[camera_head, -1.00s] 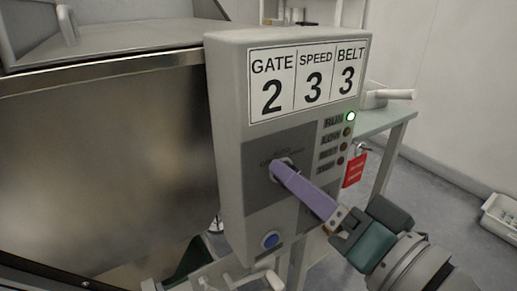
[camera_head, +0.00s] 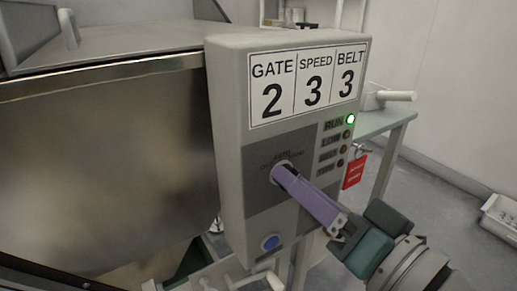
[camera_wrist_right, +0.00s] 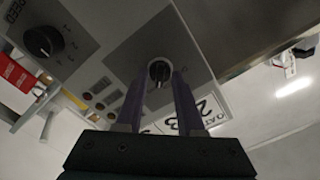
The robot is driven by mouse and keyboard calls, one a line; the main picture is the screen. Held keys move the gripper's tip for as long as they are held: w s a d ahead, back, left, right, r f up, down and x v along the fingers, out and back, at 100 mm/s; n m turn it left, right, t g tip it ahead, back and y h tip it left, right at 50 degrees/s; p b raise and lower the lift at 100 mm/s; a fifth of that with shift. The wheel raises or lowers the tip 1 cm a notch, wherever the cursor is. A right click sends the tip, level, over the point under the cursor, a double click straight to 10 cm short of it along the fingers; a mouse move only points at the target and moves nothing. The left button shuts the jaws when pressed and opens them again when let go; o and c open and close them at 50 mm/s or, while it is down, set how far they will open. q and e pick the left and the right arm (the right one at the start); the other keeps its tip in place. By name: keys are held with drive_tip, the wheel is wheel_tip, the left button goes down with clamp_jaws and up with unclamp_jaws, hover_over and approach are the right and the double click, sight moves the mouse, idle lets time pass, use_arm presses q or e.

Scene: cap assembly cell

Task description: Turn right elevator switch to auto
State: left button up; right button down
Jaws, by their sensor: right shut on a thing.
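The elevator switch is a round dark knob with a pale pointer (camera_wrist_right: 159,71) on the grey control box (camera_head: 226,130). In the head view it sits on a darker grey panel (camera_head: 262,208) under small lettering, of which AUTO is partly readable, and the fingers mostly hide it. My right gripper (camera_head: 281,172) comes in from the lower right with long purple fingers. In the right wrist view its fingers (camera_wrist_right: 160,78) stand on both sides of the knob, shut on it. The pointer's exact setting is hard to read. My left gripper is not in view.
The box shows GATE 2, SPEED 3, BELT 3 on a white sign (camera_head: 305,85). A large metal hopper (camera_head: 110,160) stands left.

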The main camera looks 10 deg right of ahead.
drive_tip(key=shift+n+p, duration=1.45)
drive_tip(key=shift+n, duration=2.45)
drive_tip(key=c, duration=0.5)
unclamp_jaws()
drive_tip(key=p+v, duration=0.1)
drive_tip(key=v, duration=0.9)
drive_tip(key=shift+r+p, duration=0.1)
drive_tip(key=shift+p, duration=0.2)
